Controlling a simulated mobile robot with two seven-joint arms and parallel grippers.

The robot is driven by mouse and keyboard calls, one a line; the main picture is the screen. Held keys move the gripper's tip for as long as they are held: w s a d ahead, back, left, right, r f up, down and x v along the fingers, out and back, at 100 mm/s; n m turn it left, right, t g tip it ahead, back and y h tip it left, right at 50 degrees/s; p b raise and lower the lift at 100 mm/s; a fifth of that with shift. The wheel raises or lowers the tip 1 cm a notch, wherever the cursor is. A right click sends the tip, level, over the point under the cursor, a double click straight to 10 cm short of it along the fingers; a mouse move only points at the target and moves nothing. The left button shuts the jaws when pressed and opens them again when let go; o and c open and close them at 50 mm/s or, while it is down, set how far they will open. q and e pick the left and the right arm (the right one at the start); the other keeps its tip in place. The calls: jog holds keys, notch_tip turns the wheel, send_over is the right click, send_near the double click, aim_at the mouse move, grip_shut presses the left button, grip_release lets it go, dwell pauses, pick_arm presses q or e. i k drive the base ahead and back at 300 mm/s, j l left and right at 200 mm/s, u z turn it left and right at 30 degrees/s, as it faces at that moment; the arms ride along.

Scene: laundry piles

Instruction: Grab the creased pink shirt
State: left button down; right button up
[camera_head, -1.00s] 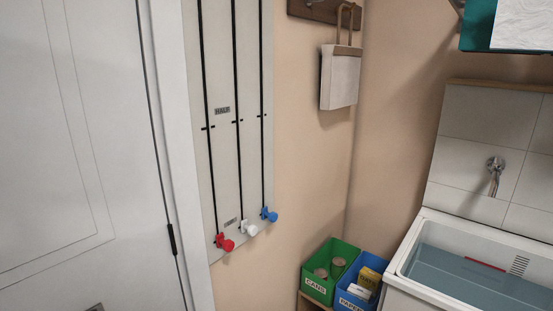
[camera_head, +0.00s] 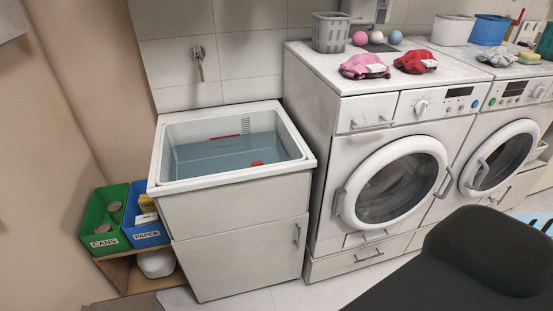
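A creased pink cloth (camera_head: 363,66), which looks like the pink shirt, lies bunched on top of the left washing machine (camera_head: 338,72), near its front edge. A pale patch shows on its right side. A crumpled red cloth (camera_head: 414,62) lies just to its right, a small gap apart. Neither of my grippers is in view. A large black rounded shape at the lower right hides part of the floor and the machine fronts; I cannot tell what it is.
A sink (camera_head: 232,190) with water stands left of the machines. Green (camera_head: 106,217) and blue (camera_head: 147,213) bins stand on a low wooden shelf. A grey basket (camera_head: 330,33) and several balls sit behind the cloths. Floor (camera_head: 262,290) before the sink is clear.

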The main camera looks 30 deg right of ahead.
aim_at(368, 65)
jog(key=z, duration=1.5)
jog(key=i+l, duration=1.45)
jog(key=l, duration=0.15)
jog(key=j+u, duration=0.05)
